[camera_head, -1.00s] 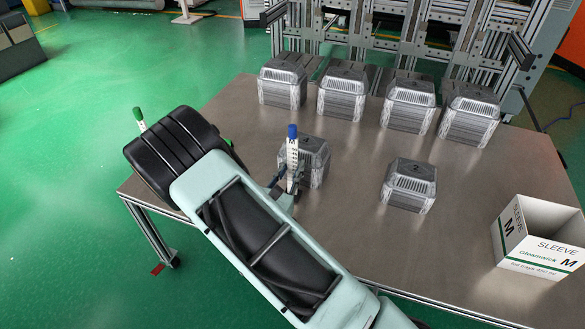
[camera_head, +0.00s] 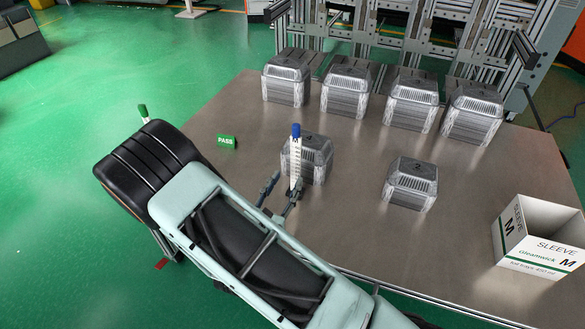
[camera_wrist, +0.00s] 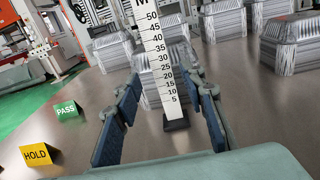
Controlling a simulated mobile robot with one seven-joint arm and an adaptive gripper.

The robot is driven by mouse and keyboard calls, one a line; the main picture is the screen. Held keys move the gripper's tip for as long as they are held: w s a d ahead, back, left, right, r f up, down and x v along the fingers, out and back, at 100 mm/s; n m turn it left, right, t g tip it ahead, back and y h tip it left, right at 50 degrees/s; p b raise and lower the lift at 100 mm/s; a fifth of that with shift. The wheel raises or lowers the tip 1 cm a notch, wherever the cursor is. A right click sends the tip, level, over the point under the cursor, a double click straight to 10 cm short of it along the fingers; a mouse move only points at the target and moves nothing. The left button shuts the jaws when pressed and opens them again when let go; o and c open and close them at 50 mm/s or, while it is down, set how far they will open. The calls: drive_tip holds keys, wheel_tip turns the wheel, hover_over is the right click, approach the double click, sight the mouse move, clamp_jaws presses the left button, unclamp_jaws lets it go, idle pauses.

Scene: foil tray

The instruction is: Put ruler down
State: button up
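The ruler (camera_head: 296,165) is white with a blue top and stands upright in front of a foil tray stack (camera_head: 318,165). In the wrist view the ruler (camera_wrist: 160,60) shows its number scale and a dark foot (camera_wrist: 176,124) that appears to rest on the table. My gripper (camera_head: 278,200) is open. In the wrist view its two fingers (camera_wrist: 166,108) are spread on either side of the ruler's lower part, with a visible gap on each side. The ruler's foot is hidden behind the gripper in the head view.
Another foil stack (camera_head: 411,184) stands to the right, and several stand along the back. An open white sleeve box (camera_head: 540,260) is at the right edge. A green PASS sign (camera_head: 227,142) and a yellow HOLD sign (camera_wrist: 38,155) stand left. Bare table (camera_head: 370,235) lies in front.

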drive_tip(key=shift+v, duration=2.25)
